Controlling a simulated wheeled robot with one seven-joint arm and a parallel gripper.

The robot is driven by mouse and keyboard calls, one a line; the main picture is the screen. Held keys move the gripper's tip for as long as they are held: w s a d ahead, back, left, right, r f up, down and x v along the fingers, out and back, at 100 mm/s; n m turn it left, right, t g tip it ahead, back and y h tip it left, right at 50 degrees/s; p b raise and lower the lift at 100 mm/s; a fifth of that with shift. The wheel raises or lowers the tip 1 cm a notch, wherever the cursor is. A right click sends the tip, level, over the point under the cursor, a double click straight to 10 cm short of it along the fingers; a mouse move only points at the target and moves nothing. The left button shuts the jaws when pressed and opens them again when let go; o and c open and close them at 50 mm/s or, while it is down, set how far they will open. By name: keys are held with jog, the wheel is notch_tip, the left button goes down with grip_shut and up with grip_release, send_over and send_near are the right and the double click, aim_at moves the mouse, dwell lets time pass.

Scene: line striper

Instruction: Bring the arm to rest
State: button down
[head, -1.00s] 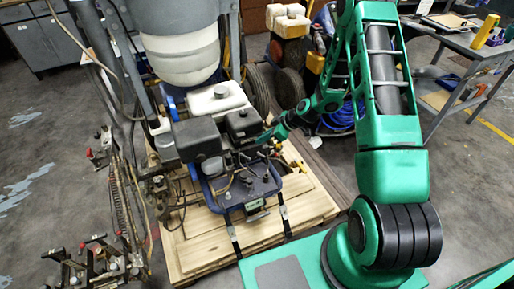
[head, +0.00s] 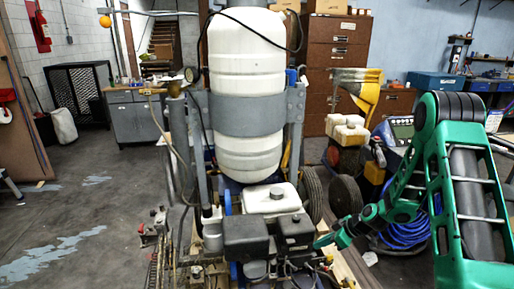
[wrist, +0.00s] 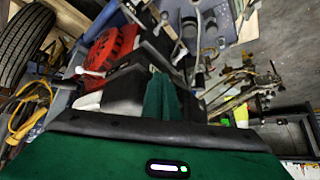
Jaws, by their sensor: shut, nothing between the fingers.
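My green arm (head: 465,190) reaches in from the right of the head view, bends at a black-ringed joint at the top and runs down to the left. Its gripper (head: 319,242) is at the right side of the line striper's black engine (head: 246,236), close to a smaller black box (head: 296,230). I cannot tell whether it touches. In the wrist view the green fingers (wrist: 159,98) are together with nothing between them, in front of dark engine parts. A red round part (wrist: 112,48) lies beyond them to the left.
The striper carries a tall white tank (head: 247,95) and a smaller white tank (head: 271,199). Wheels (head: 345,196) and a coiled blue hose (head: 405,234) are near my arm. Brown drawer cabinets (head: 338,55) stand behind. Open floor (head: 100,215) lies at left.

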jog(key=s+d+r+m+g+h, duration=0.1)
jog(key=s+d+r+m+h, duration=0.3)
jog(key=s+r, duration=0.5)
jog(key=s+d+r+m+g+h, duration=0.1)
jog(key=s+d+r+m+g, duration=0.15)
jog(key=s+d+r, duration=0.7)
jog(key=s+r+m, duration=0.5)
jog(key=s, duration=0.6)
jog(key=s+r+m+g+h, duration=0.1)
jog(key=s+r+m, duration=0.4)
jog(key=s, duration=0.6)
jog(key=shift+a+r, duration=0.4)
jog(key=shift+a, duration=0.05)
jog(key=shift+m, duration=0.25)
jog(key=shift+w+f, duration=0.25)
jog(key=shift+w, duration=0.35)
